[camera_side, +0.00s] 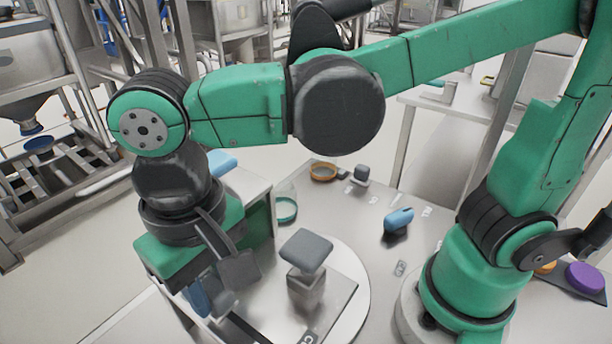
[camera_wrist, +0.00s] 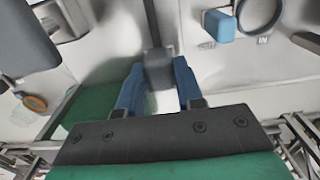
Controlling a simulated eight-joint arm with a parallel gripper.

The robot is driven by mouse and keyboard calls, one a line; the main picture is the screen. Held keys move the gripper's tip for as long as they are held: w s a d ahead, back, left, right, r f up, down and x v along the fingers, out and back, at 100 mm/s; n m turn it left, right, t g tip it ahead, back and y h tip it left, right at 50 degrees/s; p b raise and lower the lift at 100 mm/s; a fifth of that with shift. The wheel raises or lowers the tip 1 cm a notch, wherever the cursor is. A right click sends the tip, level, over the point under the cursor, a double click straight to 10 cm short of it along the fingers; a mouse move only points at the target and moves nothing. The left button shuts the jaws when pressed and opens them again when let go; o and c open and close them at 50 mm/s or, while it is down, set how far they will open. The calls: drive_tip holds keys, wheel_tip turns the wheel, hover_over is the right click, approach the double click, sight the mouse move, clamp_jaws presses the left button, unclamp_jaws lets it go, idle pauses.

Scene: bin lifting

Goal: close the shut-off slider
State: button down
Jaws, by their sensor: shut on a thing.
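My gripper (camera_wrist: 157,92) has blue fingers on either side of a small grey block (camera_wrist: 157,68) in the wrist view. It is shut on this block, which looks like the slider's grip. A narrow grey strip runs from behind the block toward the top of the wrist view. In the side view my gripper (camera_side: 208,299) points down at the lower left, left of a grey T-shaped piece (camera_side: 306,248). The fingertips and the block are partly hidden there. How far along its travel the slider stands cannot be told.
The T-shaped piece stands close by on a round pale plate (camera_side: 352,290). A teal ring (camera_side: 286,217), an orange ring (camera_side: 323,179) and a blue-topped piece (camera_side: 398,219) are farther back on the bench. A blue part (camera_wrist: 220,25) shows at the wrist view's upper right.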

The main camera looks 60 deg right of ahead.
sight(261, 340)
drive_tip(key=shift+s, duration=0.1)
idle(0.3)
drive_tip(key=shift+s, duration=2.65)
drive_tip(key=c, duration=0.6)
unclamp_jaws()
drive_tip(key=shift+o, duration=0.2)
drive_tip(key=shift+r, duration=2.85)
